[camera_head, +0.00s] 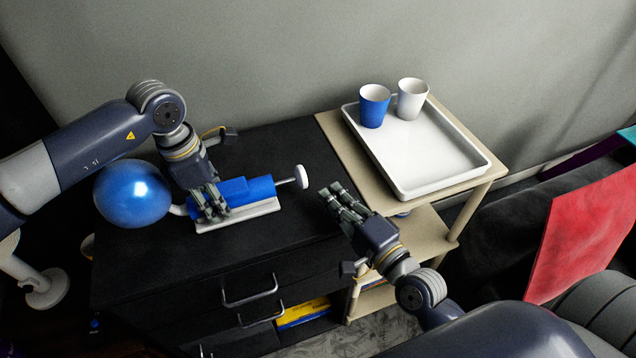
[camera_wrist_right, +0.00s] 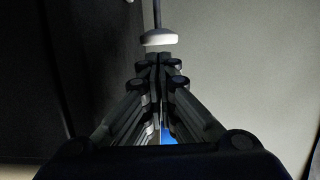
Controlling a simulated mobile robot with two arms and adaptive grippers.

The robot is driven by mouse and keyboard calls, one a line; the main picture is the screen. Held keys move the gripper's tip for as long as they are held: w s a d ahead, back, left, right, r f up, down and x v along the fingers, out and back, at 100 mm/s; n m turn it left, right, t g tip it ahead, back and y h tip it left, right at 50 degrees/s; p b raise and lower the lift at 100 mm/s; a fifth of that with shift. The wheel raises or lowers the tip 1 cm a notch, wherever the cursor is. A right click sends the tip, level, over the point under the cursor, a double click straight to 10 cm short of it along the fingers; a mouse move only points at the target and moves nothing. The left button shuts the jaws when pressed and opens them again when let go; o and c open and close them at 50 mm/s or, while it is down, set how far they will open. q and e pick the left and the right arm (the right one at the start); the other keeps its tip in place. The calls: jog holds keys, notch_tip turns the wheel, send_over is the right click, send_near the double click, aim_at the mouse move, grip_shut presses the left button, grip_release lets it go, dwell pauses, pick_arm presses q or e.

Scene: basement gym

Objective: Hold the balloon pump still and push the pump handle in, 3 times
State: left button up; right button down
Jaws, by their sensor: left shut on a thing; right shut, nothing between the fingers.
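The balloon pump (camera_head: 248,190) is a blue cylinder on a white base, lying on the black cabinet top in the head view. A blue balloon (camera_head: 132,194) sits at its left end. The white pump handle (camera_head: 301,177) sticks out at the right end on a visible stretch of rod. My left gripper (camera_head: 212,212) is shut on the pump body near its left part. My right gripper (camera_head: 335,194) is shut and empty, right of the handle with a small gap. In the right wrist view the handle (camera_wrist_right: 160,40) appears just beyond the closed fingertips (camera_wrist_right: 158,60).
A wooden shelf cart (camera_head: 480,190) stands right of the cabinet (camera_head: 130,262). It holds a white tray (camera_head: 425,160) with a blue cup (camera_head: 373,107) and a white cup (camera_head: 411,100). The grey wall is behind. A red panel (camera_head: 585,235) is at the far right.

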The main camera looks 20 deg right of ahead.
jog(key=shift+v, duration=2.2)
pick_arm(q)
jog(key=o, duration=1.1)
jog(key=shift+o, duration=0.2)
jog(key=r, duration=0.4)
jog(key=a+r, duration=0.1)
jog(key=r, duration=0.7)
jog(key=shift+a, duration=0.25)
jog(key=shift+f, duration=0.1)
